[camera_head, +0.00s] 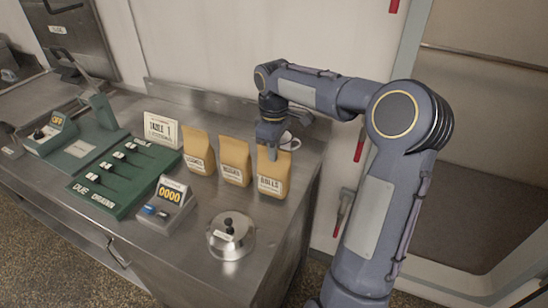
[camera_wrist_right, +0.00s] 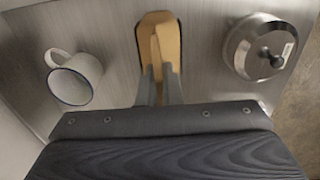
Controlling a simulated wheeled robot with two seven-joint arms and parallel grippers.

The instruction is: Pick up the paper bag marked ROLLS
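The paper bag marked ROLLS (camera_head: 272,184) is tan with a pale label. It stands upright on the metal counter, at the right end of a row of similar bags. My right gripper (camera_head: 270,148) reaches down onto its top from above. In the right wrist view, the two fingers (camera_wrist_right: 159,72) are close together, one on each side of the bag's narrow top (camera_wrist_right: 157,32), and look shut on it. The bag's base appears to rest on the counter. My left gripper is not in view.
Two more tan bags (camera_head: 235,162) (camera_head: 198,151) stand left of the ROLLS bag. A white mug (camera_wrist_right: 75,78) sits behind it, and a round metal lidded item (camera_head: 231,238) in front. A green order panel (camera_head: 125,175), a 0000 display (camera_head: 167,204) and a TABLE 1 sign (camera_head: 163,130) are further left.

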